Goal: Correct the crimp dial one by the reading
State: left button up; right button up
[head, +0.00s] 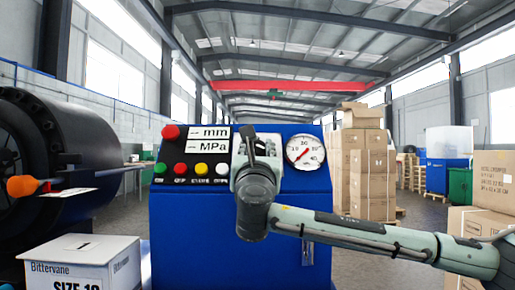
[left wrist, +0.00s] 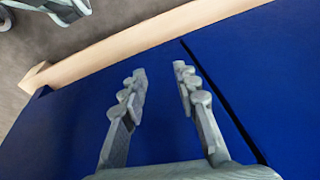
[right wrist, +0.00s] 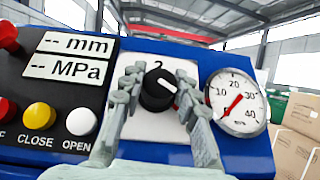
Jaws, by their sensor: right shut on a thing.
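In the head view my right gripper (head: 252,148) hides most of the dial. Left of it, the displays (right wrist: 72,56) read "-- mm" and "-- MPa". My left gripper (left wrist: 160,75) shows only in the left wrist view, fingers apart and empty over a blue surface.
A round gauge (head: 305,151) with a red needle sits right of the dial. A red button (head: 171,132) and several coloured buttons sit left. The blue cabinet (head: 200,240) carries the panel. A white box (head: 85,262) stands at left, cartons (head: 368,165) at right.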

pick_arm(q)
jog(key=shift+r, duration=0.1)
pick_arm(e)
jog(key=shift+n+y, duration=0.4)
jog(key=shift+n, duration=0.1)
jog(key=shift+d+r+n+y+p, duration=0.1)
jog(key=shift+n+y+p, duration=0.25)
jog(key=shift+n+y, duration=0.05)
jog(key=n+g+y+p, duration=0.1)
jog(key=n+y+p, duration=0.1)
jog(key=n+y, duration=0.3)
jog(key=shift+n, duration=0.3)
jog(key=shift+n+g+y, duration=0.5)
jog(key=shift+n+y, duration=0.3)
pick_arm(q)
jog(key=s+f, duration=0.3)
jog(key=f, duration=0.5)
jog(key=shift+s+a+g, duration=0.35)
jog(key=shift+a+g, duration=0.05)
jog(key=shift+a, duration=0.05)
pick_arm(e)
jog(key=shift+n+g+y, duration=0.3)
jog(key=shift+n, duration=0.2)
jog(key=shift+y, duration=0.3)
jog(key=o, duration=1.2)
jog(key=shift+c, duration=0.2)
